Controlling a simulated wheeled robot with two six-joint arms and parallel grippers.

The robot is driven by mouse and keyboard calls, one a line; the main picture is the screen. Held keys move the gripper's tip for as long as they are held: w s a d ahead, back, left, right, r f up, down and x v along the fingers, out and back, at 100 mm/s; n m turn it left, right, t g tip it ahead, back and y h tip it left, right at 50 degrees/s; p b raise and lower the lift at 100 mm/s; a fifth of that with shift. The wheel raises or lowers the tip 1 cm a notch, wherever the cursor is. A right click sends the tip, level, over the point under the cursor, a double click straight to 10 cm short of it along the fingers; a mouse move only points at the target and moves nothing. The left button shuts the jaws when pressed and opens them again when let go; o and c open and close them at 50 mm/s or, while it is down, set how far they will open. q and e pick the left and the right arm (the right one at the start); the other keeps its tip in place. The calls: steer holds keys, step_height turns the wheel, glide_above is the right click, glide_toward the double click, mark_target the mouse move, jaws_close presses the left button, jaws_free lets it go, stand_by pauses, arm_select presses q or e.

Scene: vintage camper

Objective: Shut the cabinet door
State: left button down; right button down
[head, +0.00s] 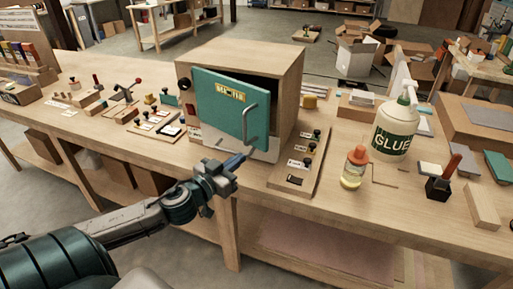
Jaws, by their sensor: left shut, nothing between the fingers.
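A wooden cabinet (262,62) stands on the workbench in the middle of the head view. Its teal door (218,104) is hinged at the left and stands partly open, with a dark gap along its top and right. A metal bar handle (247,122) is on the door's right part. My left gripper (240,158) is shut and empty, just in front of and below the door's lower right edge; I cannot tell if it touches the door. My right gripper is not in view.
A strip with small knobs (299,165) lies right of the cabinet. A white glue bottle (395,125) and an orange-capped bottle (355,167) stand further right. Small tools and blocks (125,112) lie to the left. The bench's front edge is below my gripper.

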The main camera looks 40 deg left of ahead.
mark_target(263, 140)
arm_select(q)
steer(key=w+p, duration=0.1)
steer(key=w, duration=0.2)
steer(key=w+p, duration=0.1)
steer(key=w, duration=0.3)
steer(key=shift+d+r, duration=0.15)
steer(key=shift+d, duration=0.05)
steer(key=shift+w+d, duration=0.1)
steer(key=shift+w, duration=0.65)
